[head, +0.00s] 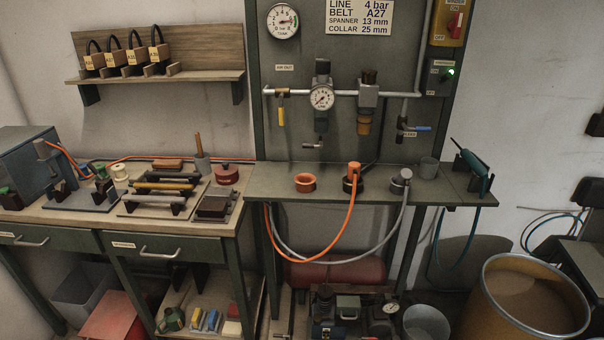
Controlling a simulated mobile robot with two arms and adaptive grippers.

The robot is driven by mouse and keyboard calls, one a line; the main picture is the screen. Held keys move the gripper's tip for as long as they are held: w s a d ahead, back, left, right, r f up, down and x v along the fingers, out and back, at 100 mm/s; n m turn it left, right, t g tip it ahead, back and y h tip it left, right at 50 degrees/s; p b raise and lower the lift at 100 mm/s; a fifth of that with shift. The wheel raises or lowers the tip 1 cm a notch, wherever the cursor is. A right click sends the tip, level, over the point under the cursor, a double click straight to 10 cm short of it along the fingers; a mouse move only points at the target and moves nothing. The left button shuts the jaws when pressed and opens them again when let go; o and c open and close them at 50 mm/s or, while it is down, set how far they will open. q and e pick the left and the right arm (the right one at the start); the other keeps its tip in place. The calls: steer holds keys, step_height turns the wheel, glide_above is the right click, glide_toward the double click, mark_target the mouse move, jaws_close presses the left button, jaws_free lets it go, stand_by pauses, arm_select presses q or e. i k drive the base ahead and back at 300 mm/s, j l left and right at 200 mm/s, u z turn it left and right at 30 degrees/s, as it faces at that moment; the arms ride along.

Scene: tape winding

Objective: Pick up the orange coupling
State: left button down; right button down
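The orange coupling (353,171) stands upright on the grey-green bench (270,191), in or just behind a dark round holder (351,186). An orange hose (346,228) runs from it over the bench's front edge and hangs in a loop. A similar grey coupling (401,178) with a grey hose stands to its right. Neither of my grippers is in view.
An orange ring-shaped cup (305,182) sits left of the coupling, and a grey cup (428,167) stands to the right. A pipe with a gauge (321,97) and valves runs above the bench. A tool-covered workbench (72,216) adjoins at left. A barrel (526,299) stands at lower right.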

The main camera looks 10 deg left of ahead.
mark_target(354, 167)
steer(key=i+l+u, duration=0.1)
steer(key=l, duration=0.3)
steer(key=i+l, duration=0.25)
steer(key=l, duration=0.15)
steer(key=i+l+u, duration=0.15)
steer(key=l, duration=0.2)
